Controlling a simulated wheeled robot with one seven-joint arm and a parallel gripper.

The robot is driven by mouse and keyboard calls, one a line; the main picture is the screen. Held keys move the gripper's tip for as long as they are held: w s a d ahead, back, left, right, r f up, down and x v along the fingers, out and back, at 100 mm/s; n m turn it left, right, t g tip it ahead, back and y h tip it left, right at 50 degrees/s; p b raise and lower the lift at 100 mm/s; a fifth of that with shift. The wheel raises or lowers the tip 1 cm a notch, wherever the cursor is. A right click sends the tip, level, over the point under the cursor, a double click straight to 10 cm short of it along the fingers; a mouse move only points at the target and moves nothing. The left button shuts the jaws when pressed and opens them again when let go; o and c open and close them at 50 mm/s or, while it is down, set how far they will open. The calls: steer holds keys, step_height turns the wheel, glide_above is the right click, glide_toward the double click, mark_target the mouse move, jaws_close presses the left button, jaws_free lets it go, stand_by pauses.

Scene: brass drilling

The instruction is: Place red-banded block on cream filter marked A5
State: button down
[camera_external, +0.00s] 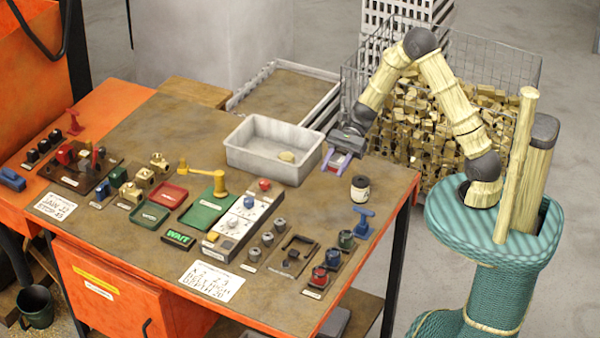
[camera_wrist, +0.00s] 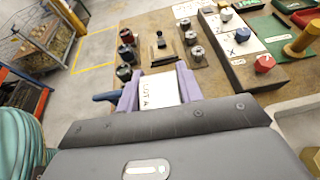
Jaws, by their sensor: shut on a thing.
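My gripper (camera_external: 336,162) hangs above the right back part of the table, beside the grey tub. Its purple fingers, also in the wrist view (camera_wrist: 158,92), are shut on a small block. The block (camera_wrist: 159,90) shows a pale lettered face in the wrist view, not clearly readable.
A dark-lidded jar (camera_external: 360,188) and a blue clamp (camera_external: 363,222) stand near the table's right edge. Several red, green and dark knobs (camera_external: 320,277) stand in front. A white control panel (camera_external: 238,221) fills the middle. Bare tabletop shows between the tub and jar.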

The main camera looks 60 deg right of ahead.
step_height(320, 180, up, 4)
steer(key=p, duration=0.3)
glide_above(359, 183)
steer(key=shift+a, duration=0.15)
steer(key=shift+f, duration=0.1)
steer(key=shift+f, duration=2.8)
steer(key=shift+f, duration=0.1)
steer(key=shift+f, duration=1.95)
steer(key=shift+f, duration=0.15)
steer(key=c, duration=0.9)
jaws_free()
